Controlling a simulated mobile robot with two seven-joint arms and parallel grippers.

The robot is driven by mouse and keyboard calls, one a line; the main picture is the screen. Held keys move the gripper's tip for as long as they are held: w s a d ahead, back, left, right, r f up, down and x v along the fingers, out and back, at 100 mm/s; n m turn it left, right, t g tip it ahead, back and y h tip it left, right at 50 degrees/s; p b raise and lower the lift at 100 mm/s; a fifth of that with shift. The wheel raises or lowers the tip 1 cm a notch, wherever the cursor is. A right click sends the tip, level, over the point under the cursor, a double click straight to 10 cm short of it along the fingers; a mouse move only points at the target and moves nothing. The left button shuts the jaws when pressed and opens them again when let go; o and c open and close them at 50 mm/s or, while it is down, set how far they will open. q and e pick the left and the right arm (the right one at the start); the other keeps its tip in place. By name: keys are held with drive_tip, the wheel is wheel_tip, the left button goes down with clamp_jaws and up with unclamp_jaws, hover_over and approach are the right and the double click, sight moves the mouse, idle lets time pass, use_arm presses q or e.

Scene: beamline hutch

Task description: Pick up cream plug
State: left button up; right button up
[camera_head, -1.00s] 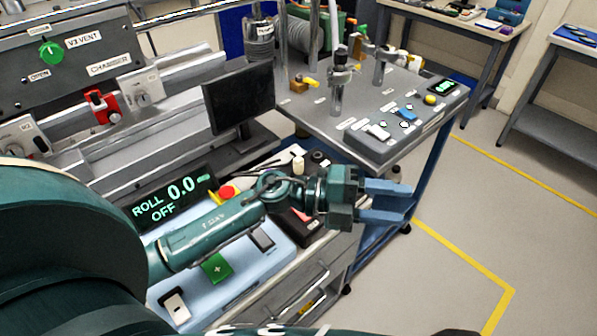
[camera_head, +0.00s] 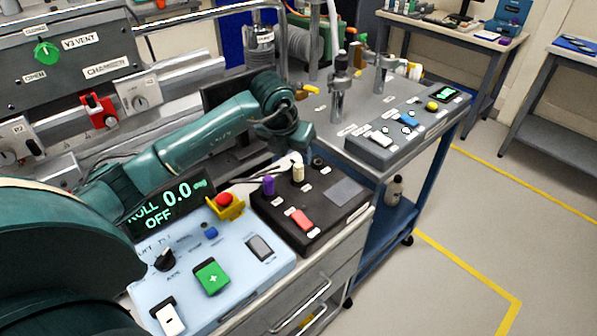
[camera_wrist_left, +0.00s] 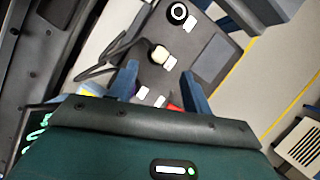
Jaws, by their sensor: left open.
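The cream plug (camera_head: 298,172) stands upright on a black panel box (camera_head: 330,215), beside a purple plug (camera_head: 268,185). My left gripper (camera_head: 293,142) is just above and behind the cream plug in the head view; its fingers are mostly hidden there. In the left wrist view the gripper (camera_wrist_left: 160,72) is open and empty. The cream plug (camera_wrist_left: 159,53) shows just beyond the fingertips, roughly in line with the gap, with a dark cable running near it. I cannot tell the exact distance. My right gripper is out of view.
A pale blue control box (camera_head: 235,255) with a red button (camera_head: 223,199) stands left of the black box. A monitor (camera_head: 215,95) is behind my left arm. A grey cart (camera_head: 350,110) with a control box stands at the right.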

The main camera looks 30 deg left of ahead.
sight(298, 165)
use_arm(q)
drive_tip(key=p+x, duration=0.1)
drive_tip(key=x, duration=0.6)
drive_tip(key=shift+w+f, duration=0.2)
drive_tip(key=shift+w, duration=0.05)
clamp_jaws()
idle(0.3)
